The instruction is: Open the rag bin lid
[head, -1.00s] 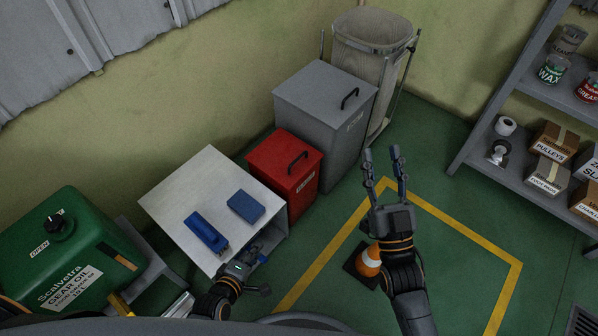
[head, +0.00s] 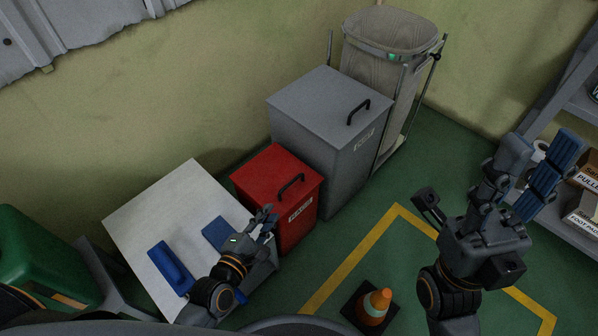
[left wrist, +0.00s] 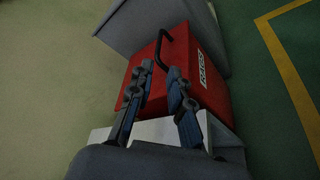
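The red rag bin (head: 268,189) stands on the floor against the wall, its lid down and a black handle (head: 291,185) on top. In the left wrist view, the bin (left wrist: 207,95) shows a label reading RAGS, and its handle (left wrist: 161,46) lies beyond the fingertips. My left gripper (head: 266,217) is beside the bin's near side, over the edge of the white table. The left wrist view shows my left gripper (left wrist: 162,82) open and empty, its fingers apart and pointing at the lid. My right gripper (head: 490,180) is open and empty, raised at the right, well away from the bin.
A taller grey bin (head: 320,110) stands right behind the red one, with a bag cart (head: 385,75) beyond it. The white table (head: 135,217) holds two blue items.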

